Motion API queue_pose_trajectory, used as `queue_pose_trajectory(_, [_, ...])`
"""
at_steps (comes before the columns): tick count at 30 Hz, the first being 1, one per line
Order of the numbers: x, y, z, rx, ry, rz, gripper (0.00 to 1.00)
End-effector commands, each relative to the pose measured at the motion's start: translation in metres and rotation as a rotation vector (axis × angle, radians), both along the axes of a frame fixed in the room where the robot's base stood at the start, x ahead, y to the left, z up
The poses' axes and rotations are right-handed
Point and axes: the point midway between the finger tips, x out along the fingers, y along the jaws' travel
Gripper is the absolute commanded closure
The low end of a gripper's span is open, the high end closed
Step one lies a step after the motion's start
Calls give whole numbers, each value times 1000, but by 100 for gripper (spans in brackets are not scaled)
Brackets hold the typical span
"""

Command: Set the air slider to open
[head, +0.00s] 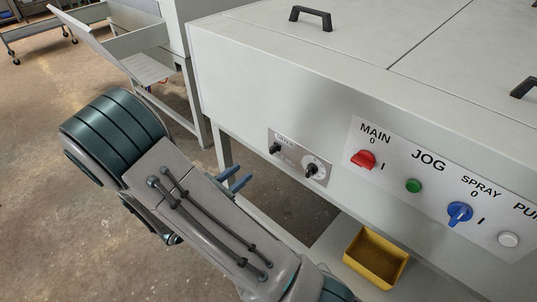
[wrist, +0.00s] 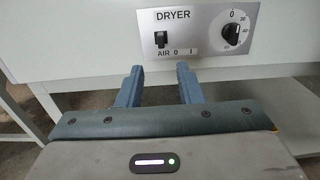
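The dryer panel (wrist: 198,30) is a light plate on the front of the grey machine. Its air slider (wrist: 160,39) is a small black handle at the panel's left, above the label "AIR 0 I". It stands at the left, on the side of the 0. In the head view the air slider (head: 275,148) also shows small on the panel. My gripper (wrist: 159,75) has its two blue fingers apart with nothing between them. It is in front of and just below the panel, roughly lined up with the slider, not touching it. The gripper (head: 236,180) is left of the panel in the head view.
A black timer dial (wrist: 231,35) sits right of the slider. Further right are a red main switch (head: 363,160), a green jog button (head: 413,186) and a blue spray switch (head: 459,213). A yellow bin (head: 376,258) stands below. Open floor lies left.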

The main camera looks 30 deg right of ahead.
Motion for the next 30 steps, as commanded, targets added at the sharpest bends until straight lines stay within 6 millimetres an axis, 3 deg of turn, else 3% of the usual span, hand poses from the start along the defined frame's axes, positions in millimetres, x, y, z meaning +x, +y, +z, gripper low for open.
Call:
queue_pose_trajectory(15, [34,-97,0,3,-1,-6,67])
queue_pose_trajectory(21, [40,-113,0,4,-1,-4,67])
queue_pose_trajectory(30, [41,-116,0,3,0,-3,67])
